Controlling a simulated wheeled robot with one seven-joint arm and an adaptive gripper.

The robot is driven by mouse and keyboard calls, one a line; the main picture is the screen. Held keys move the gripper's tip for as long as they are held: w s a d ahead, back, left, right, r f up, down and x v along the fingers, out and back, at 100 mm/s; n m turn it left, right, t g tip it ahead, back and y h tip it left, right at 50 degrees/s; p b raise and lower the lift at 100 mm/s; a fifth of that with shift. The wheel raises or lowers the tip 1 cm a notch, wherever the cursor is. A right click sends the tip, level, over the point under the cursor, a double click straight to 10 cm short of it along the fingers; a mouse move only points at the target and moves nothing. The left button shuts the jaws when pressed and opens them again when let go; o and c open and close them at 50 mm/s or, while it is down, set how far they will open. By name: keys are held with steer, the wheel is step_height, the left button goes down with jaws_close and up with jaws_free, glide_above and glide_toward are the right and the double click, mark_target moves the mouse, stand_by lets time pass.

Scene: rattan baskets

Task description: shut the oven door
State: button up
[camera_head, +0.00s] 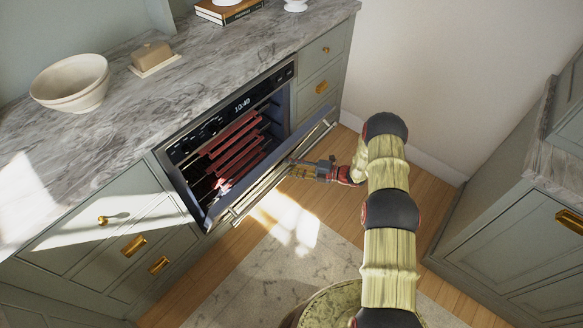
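The oven (190,150) is built into the grey-green cabinets under the marble counter, with a lit clock on its panel. Its door (222,213) is hinged down and stands partly open, tilted out toward the room. Reddish racks (236,150) show inside the cavity. My gripper (293,168) is at the outer side of the door, close to the long handle bar near the door's upper edge. I cannot tell whether it touches the bar, and its fingers are too small to tell open from shut.
The marble counter (130,120) holds a cream bowl (70,82), a butter dish (153,58) and books (228,12). Another cabinet (520,215) stands at the right. A rug (255,285) lies on the wooden floor, which is open between the cabinets.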

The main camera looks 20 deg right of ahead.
steer(key=c, duration=0.4)
jaws_close()
stand_by(0.5)
